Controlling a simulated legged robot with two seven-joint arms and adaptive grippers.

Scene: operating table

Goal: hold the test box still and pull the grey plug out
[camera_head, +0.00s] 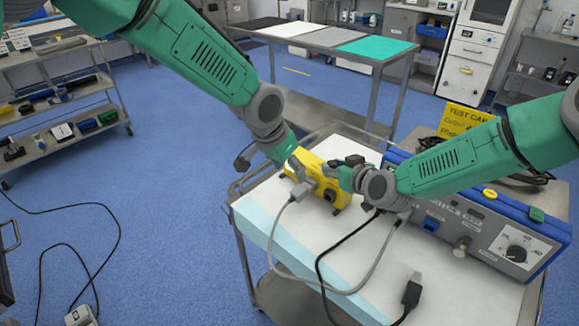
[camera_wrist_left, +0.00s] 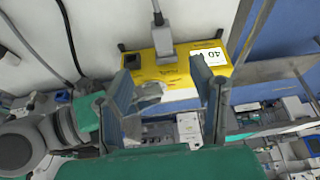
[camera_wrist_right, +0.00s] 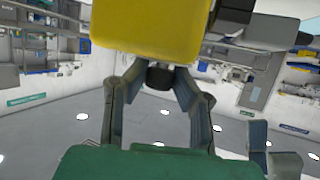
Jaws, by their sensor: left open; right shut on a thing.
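The yellow test box (camera_head: 338,193) sits on the white cart top, and it also shows in the left wrist view (camera_wrist_left: 185,68). A grey plug (camera_wrist_left: 162,45) with a grey cable stands in its face; it also shows in the head view (camera_head: 301,190). My left gripper (camera_wrist_left: 162,78) is open and empty, its fingers over the box near the plug, not closed on it. My right gripper (camera_wrist_right: 150,84) is shut at the box's other end, around a black fitting (camera_wrist_right: 160,77) on the yellow body; the exact contact is hard to see.
A blue instrument case (camera_head: 475,212) with a dial stands to the right on the cart. A loose black connector (camera_head: 412,292) and grey and black cables lie across the white cart top (camera_head: 375,270). A yellow sign (camera_head: 464,119) stands behind the case.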

